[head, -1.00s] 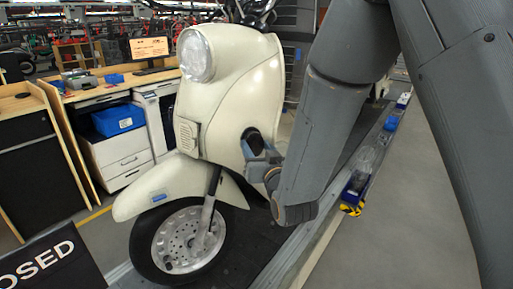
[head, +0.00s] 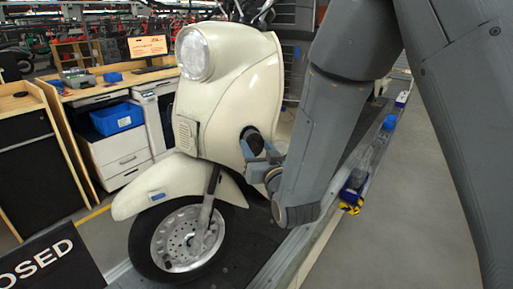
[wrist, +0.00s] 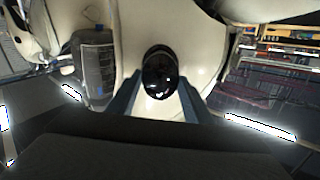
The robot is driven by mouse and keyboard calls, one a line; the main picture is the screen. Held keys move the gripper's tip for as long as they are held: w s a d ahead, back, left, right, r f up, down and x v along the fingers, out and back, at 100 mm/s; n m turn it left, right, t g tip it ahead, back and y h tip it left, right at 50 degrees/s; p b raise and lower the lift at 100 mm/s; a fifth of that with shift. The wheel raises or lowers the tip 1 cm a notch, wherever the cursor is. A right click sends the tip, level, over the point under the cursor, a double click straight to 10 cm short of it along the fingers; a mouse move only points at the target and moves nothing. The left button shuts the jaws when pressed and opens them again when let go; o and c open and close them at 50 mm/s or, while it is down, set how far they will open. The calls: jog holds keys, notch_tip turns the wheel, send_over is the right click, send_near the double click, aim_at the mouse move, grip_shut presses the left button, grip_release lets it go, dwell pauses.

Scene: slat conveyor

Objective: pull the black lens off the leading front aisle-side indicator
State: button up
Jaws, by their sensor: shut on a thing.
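The cream scooter (head: 228,92) stands upright on the conveyor, its front wheel towards the lower left. The black lens (wrist: 160,72) is a glossy dark dome on the side of its cream front shield. In the head view, the lens (head: 252,139) is partly covered by my gripper (head: 256,148). In the wrist view, the fingers of my gripper (wrist: 161,92) lie on both sides of the lens and are shut on it. The lens sits against the cream panel; whether any gap has opened behind it cannot be told.
Desks with a monitor (head: 148,46) and a blue crate (head: 118,118) stand at the left. A black sign (head: 50,262) is at the lower left. Right floor is clear.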

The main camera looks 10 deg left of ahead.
jog(key=shift+s, duration=0.1)
dwell(0.3)
jog(key=shift+v, duration=0.95)
